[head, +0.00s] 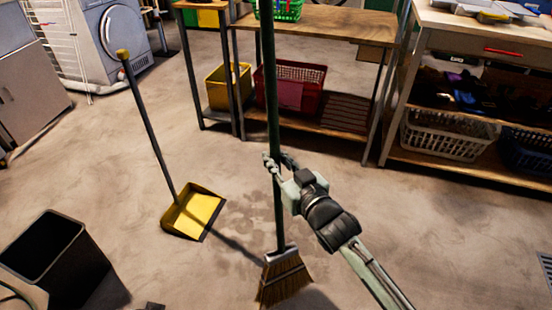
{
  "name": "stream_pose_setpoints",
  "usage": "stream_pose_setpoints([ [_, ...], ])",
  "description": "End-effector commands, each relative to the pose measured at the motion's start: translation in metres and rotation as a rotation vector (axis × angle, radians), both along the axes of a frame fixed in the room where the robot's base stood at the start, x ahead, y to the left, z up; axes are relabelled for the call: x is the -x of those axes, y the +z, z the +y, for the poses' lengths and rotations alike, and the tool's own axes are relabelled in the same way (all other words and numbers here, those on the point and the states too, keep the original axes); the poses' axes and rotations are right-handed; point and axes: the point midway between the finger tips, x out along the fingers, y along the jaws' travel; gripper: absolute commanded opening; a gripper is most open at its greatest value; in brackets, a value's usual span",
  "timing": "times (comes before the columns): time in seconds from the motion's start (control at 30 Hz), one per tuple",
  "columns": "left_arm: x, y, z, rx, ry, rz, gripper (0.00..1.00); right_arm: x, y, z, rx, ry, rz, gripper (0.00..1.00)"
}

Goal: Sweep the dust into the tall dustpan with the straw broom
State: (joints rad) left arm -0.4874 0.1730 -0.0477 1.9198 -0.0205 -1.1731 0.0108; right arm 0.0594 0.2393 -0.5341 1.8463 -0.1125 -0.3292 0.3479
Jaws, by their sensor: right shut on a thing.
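The straw broom (281,277) stands nearly upright, its green handle running up out of the top of the head view and its straw bristles at or near the floor. My right gripper (277,164) is shut on the broom's handle, about midway along its visible length. The tall dustpan (195,211) stands to the left of the broom, its yellow pan on the floor and its dark handle leaning up and left to a yellow tip. Faint darker patches, perhaps the dust (240,213), lie on the floor between pan and broom. My left gripper is out of view.
A black bin (45,245) stands at the lower left. A workbench with a white basket (446,134) stands at right. The floor around the dustpan is mostly clear.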

Motion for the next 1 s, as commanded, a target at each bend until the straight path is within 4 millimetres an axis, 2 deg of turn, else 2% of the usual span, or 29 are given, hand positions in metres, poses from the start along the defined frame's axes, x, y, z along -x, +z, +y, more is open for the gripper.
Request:
stream_pose_setpoints([
  [0.87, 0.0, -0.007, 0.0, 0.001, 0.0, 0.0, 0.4, -0.001, -0.012, 0.0, -0.003, 0.001, -0.005, 0.0],
  [1.0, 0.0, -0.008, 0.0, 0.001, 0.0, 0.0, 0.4, -0.01, -0.011, 0.005, -0.003, 0.0, -0.008, 0.0],
])
